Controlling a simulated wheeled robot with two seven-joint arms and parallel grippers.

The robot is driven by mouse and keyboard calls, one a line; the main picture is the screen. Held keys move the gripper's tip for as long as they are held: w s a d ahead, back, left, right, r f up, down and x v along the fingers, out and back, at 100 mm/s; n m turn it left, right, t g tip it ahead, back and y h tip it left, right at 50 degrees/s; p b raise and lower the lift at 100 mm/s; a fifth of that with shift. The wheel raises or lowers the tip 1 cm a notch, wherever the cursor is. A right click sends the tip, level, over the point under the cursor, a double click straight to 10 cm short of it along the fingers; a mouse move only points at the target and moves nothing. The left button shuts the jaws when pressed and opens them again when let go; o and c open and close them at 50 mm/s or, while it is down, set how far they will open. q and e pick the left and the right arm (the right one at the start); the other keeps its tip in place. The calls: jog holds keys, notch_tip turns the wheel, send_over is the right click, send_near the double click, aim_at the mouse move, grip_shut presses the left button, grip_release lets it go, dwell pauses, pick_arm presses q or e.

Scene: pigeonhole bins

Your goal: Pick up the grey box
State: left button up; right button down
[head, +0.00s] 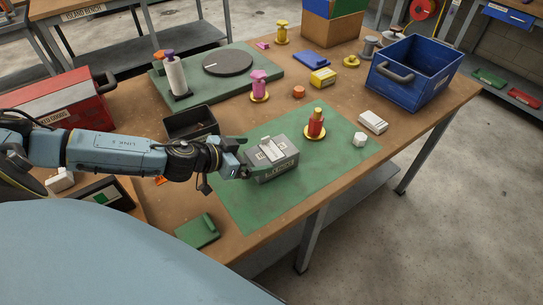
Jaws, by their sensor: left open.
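The grey box (272,160) sits on the green mat (262,205) near the front of the wooden table. It has a lighter panel on its top and lettering on its front side. My left arm reaches in from the left, and my left gripper (234,166) is at the box's left end. The gripper is open. I cannot tell whether its fingers touch the box, as they are small and dark here. My right gripper is not in view.
A red and yellow spool-like item (316,126), a white box (373,121) and a white nut-shaped piece (359,140) stand right of the grey box. A black tray (190,121) lies behind my arm. A blue bin (413,72) stands at the right. The mat's front part is clear.

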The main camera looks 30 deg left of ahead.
aim_at(269, 152)
pick_arm(q)
jog(key=shift+w+d+f, duration=0.25)
jog(key=shift+w+d, duration=0.05)
jog(key=shift+w, duration=0.3)
jog(key=shift+w+d+p, duration=0.25)
jog(key=shift+w+p, duration=0.05)
jog(key=shift+w, duration=0.1)
jog(key=shift+d+p+x, duration=0.2)
jog(key=shift+p+x, duration=0.15)
jog(key=shift+x, duration=1.85)
jog(key=shift+r, duration=0.15)
jog(key=c, duration=1.1)
